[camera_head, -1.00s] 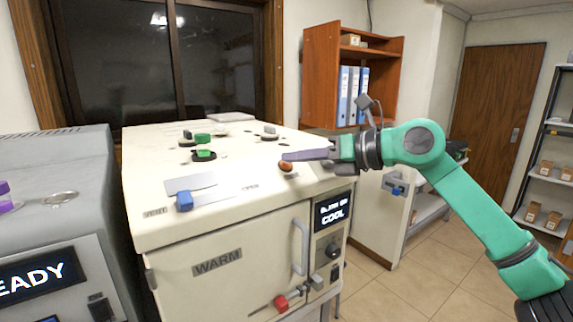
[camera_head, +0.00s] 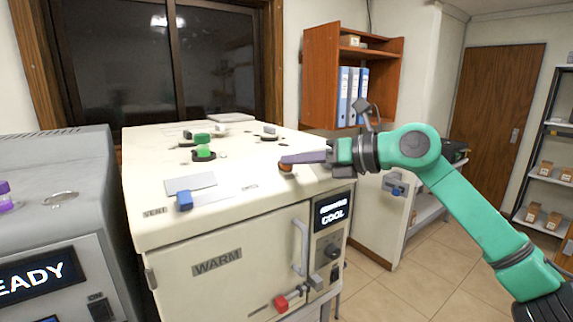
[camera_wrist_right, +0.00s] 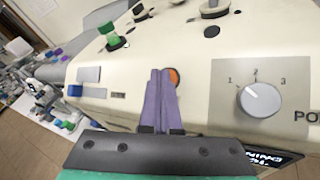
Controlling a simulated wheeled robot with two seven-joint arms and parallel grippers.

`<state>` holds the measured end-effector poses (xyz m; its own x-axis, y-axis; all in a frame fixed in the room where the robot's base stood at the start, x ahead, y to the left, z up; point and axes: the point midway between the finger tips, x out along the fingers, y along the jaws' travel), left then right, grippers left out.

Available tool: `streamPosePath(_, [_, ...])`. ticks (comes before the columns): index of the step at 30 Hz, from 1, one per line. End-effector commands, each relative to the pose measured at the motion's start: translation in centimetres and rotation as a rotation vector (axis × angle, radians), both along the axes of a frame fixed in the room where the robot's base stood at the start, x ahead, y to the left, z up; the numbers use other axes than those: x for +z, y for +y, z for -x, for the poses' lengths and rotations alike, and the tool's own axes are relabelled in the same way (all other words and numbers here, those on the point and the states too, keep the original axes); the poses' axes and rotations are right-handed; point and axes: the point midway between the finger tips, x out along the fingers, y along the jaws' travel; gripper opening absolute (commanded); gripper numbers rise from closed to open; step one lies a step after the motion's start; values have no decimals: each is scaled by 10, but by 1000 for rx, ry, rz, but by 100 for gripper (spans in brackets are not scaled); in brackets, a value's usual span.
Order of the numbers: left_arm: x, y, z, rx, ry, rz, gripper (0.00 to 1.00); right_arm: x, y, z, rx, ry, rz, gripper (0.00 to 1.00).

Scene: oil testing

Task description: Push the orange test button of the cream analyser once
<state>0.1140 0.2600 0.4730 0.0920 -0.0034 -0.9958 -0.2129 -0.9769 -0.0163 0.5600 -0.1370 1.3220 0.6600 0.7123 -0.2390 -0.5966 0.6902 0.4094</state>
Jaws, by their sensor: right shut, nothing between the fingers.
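The cream analyser (camera_head: 145,205) fills the middle of the head view, with a flat top and a front door marked WARM. The orange test button (camera_head: 286,168) is on its top near the right front edge, partly covered by my right gripper (camera_head: 284,159). That gripper is shut and empty, its purple fingers lying level with their tips over the button. In the right wrist view the orange button (camera_wrist_right: 174,77) shows just right of the shut fingertips (camera_wrist_right: 160,72). Whether they touch it I cannot tell. The analyser's small display (camera_head: 334,209) is lit, its lower line reading COOL. My left gripper is out of view.
A green-topped part (camera_head: 203,147) and several dark fittings stand on the analyser's top. A grey machine (camera_head: 60,190) stands at left. A dial (camera_wrist_right: 260,99) shows in the wrist view.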

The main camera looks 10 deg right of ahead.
Motion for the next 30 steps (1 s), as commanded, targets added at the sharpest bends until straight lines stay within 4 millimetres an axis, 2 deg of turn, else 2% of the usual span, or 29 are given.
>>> streamPosePath(8, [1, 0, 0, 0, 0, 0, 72, 0, 0, 1, 0, 2, 2, 0])
streamPosePath(16, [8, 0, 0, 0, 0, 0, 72, 13, -3, 8, 0, 2, 2, 0])
streamPosePath(26, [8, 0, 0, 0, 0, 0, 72, 14, -3, 9, 0, 1, 1, 0])
streamPosePath(30, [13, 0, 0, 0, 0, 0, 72, 23, -5, 13, 0, -1, 1, 0])
